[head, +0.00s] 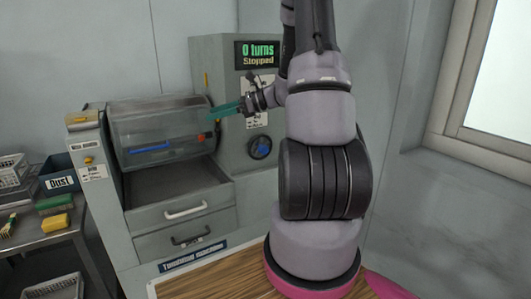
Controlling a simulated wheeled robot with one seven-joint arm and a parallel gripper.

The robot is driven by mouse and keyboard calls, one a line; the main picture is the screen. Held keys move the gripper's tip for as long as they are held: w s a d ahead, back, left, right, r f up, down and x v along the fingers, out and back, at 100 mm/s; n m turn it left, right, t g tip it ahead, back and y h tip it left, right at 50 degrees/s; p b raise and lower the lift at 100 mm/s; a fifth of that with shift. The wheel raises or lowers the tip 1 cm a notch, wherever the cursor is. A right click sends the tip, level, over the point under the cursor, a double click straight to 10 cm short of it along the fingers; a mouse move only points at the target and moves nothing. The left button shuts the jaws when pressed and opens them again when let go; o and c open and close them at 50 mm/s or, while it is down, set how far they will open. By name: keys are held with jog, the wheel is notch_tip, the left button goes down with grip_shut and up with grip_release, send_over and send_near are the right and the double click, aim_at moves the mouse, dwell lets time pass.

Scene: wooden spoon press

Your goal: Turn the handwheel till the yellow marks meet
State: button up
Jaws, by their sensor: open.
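A dark round wheel with a bluish middle (261,147), which looks like the handwheel, sits on the front of the grey machine housing (212,55). A small yellow mark (206,80) shows on the housing's left side. A matching mark is too small to make out. My gripper (216,111) is open, with teal fingers pointing left in front of the drum's right end. It is above and left of the wheel and apart from it. The display (257,53) reads "0 turns Stopped".
A clear-covered drum (165,123) holds a blue bar (150,147). Below are two drawers with a white handle (186,210) and a dark handle (190,239). A side table at left holds a blue "Dust" bin (60,178) and sponges (55,222). A wooden top (205,280) lies in front.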

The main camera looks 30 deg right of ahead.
jog(key=w+d+f+m+t, duration=0.4)
jog(key=d+f+m+t, duration=0.1)
jog(key=d+f+m, duration=0.15)
jog(key=m+t+h, duration=0.6)
jog(key=m+h, duration=0.6)
jog(key=m, duration=0.3)
send_near(266, 151)
jog(key=shift+n, duration=0.25)
jog(key=w, duration=0.6)
jog(key=w+a, duration=0.1)
jog(key=w, duration=0.3)
grip_shut()
